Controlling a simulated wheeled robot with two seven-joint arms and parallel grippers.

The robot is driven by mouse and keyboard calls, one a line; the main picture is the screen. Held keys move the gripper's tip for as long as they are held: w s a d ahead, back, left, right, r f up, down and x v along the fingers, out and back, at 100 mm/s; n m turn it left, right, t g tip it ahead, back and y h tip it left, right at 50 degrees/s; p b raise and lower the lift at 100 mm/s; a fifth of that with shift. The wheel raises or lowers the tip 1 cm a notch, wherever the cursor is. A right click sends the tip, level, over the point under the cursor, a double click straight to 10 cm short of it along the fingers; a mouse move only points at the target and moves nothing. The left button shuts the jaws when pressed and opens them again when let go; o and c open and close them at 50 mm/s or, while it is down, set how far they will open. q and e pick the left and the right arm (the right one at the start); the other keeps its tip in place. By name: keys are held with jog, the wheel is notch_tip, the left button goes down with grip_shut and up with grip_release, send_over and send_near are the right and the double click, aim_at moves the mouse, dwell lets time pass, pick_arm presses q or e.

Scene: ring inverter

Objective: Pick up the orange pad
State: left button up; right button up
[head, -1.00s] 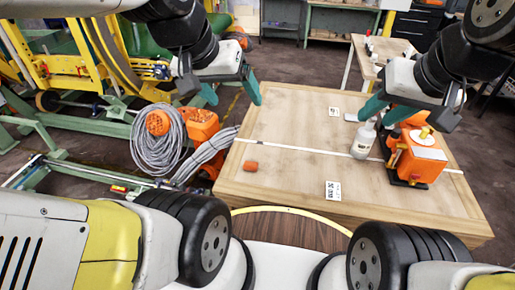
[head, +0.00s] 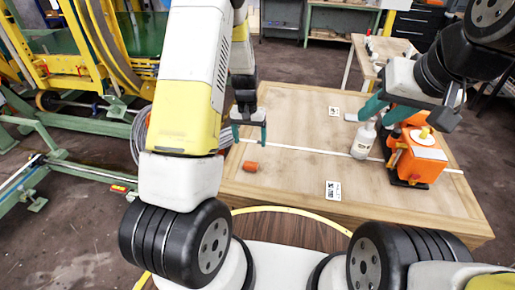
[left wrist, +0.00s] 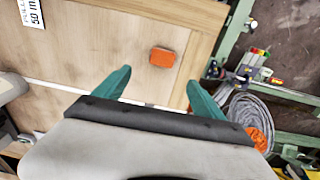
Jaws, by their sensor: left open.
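The orange pad (head: 250,166) lies on the wooden table (head: 290,190) near its left edge. In the left wrist view the pad (left wrist: 162,57) lies ahead of the fingertips, between their lines. My left gripper (head: 249,138) is open and empty, above the table and just behind the pad in the head view. It also shows in the left wrist view (left wrist: 160,82), with its two green fingers spread. My right gripper (head: 388,112) is over the right side of the table by the white bottle; its fingers show apart, with nothing seen between them.
A white bottle (head: 363,140) stands next to an orange device (head: 419,157) on the table's right side. Printed labels (head: 333,190) and a white tape line (head: 300,150) lie on the tabletop. Coiled grey cable (left wrist: 245,108) is on the floor left of the table. The table's middle is clear.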

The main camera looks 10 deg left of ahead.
aim_at(251, 163)
pick_arm(q)
notch_tip(251, 163, down, 12)
jog(key=shift+w+f, duration=0.1)
jog(key=c, duration=1.6)
jog(key=shift+o, duration=0.2)
jog(key=shift+r, duration=0.2)
jog(key=shift+r, duration=0.6)
notch_tip(251, 163, up, 2)
jog(key=shift+r, duration=0.2)
jog(key=s+d+r, duration=0.1)
jog(key=s+d, duration=0.3)
jog(key=s, duration=1.1)
jog(key=shift+s, duration=0.2)
jog(key=shift+d+r, duration=0.1)
